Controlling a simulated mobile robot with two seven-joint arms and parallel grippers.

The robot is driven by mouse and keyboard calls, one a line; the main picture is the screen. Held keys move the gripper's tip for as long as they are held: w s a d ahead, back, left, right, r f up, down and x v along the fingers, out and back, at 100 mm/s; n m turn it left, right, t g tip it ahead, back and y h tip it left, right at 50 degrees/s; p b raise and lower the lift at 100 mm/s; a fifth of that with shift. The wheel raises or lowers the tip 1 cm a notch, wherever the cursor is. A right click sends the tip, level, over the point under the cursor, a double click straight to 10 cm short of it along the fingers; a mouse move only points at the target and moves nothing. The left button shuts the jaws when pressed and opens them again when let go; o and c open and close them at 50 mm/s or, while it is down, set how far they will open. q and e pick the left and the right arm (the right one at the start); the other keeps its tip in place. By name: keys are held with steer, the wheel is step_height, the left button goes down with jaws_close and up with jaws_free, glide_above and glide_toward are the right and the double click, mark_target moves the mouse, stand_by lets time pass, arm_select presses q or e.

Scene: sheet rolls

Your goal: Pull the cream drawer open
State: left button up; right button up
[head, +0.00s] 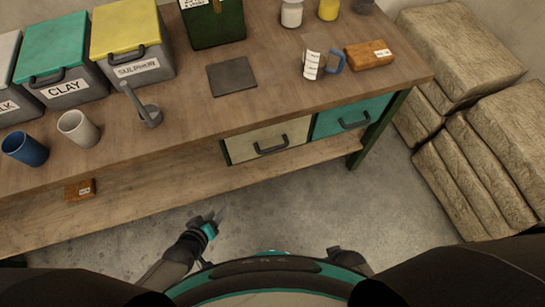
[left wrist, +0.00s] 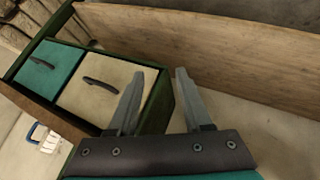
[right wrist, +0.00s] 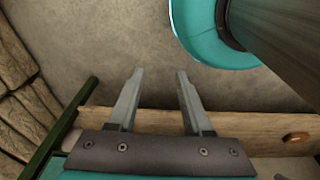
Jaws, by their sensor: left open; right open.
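The cream drawer (head: 250,146) is under the right part of the bench top, left of a teal drawer. It looks shut. Its dark bar handle (head: 271,147) is on the front. The cream drawer also shows in the left wrist view (left wrist: 98,105), with its handle (left wrist: 101,85). My left gripper (head: 203,220) is open and empty, below and left of the cream drawer in the head view, apart from the handle. It also shows in the left wrist view (left wrist: 160,75). My right gripper (right wrist: 161,75) is open and empty; the handle is not in the right wrist view.
The teal drawer (head: 352,117) adjoins on the right, beside a green bench leg (head: 376,138). A lower wooden shelf (head: 140,190) runs under the bench, holding a small brown block (head: 80,190). Stacked sacks (head: 470,140) stand at the right. The floor in front is clear.

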arm_select(q)
steer(key=w+d+n+t+h+b, duration=0.2)
steer(key=w+d+n+t+b, duration=0.15)
steer(key=w+b, duration=0.35)
steer(key=n+t+h+b, duration=0.25)
steer(key=n+b, duration=0.35)
steer(key=b, duration=0.6)
glide_toward(273, 148)
arm_select(e)
steer(key=w+a+f, duration=0.1)
steer(key=w+f, duration=0.7)
steer(key=f, duration=0.2)
arm_select(q)
steer(key=shift+h, duration=0.45)
steer(key=shift+a+f+b+x, duration=0.15)
steer(key=shift+b+x, duration=0.55)
steer(key=shift+x, duration=0.95)
steer(key=shift+a+f+b+x, duration=0.15)
steer(key=shift+b+x, duration=0.55)
steer(key=shift+x, duration=0.95)
steer(key=shift+f+b+x, duration=0.25)
steer(key=shift+b+x, duration=0.45)
steer(key=shift+x, duration=1)
arm_select(e)
steer(key=w+r+t, duration=0.2)
steer(key=w+r, duration=0.1)
steer(key=r, duration=0.5)
steer(key=shift+w+a, duration=0.25)
steer(key=shift+a, duration=0.15)
